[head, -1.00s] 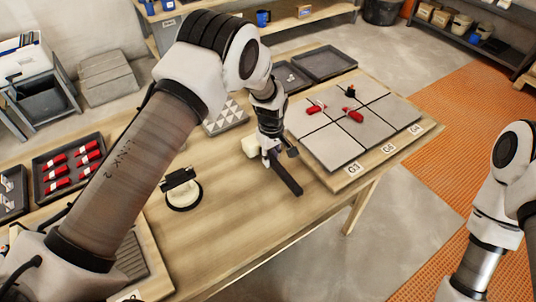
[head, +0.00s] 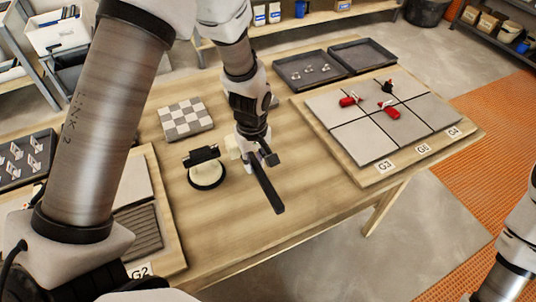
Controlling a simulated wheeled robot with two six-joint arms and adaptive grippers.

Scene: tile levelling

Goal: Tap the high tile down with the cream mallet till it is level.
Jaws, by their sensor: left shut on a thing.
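My left gripper (head: 254,158) is shut on the cream mallet, whose dark handle (head: 266,190) points toward the front of the table. The mallet's cream head (head: 234,146) shows beside the fingers, partly hidden by them. I cannot tell how far the mallet is above the wood. Grey tiles (head: 372,142) lie in a grid on a board (head: 345,162) to the right of the gripper. Red pieces (head: 390,111) and a small dark piece (head: 387,87) sit at the tile joints. I cannot tell from here which tile is high. My right gripper is out of view.
A black-handled suction cup (head: 207,174) stands left of the mallet. A checkered block (head: 185,118) and two dark trays (head: 362,55) lie behind. Another board (head: 170,215) with tiles is at left. Bare wood (head: 300,200) lies between mallet and tile board.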

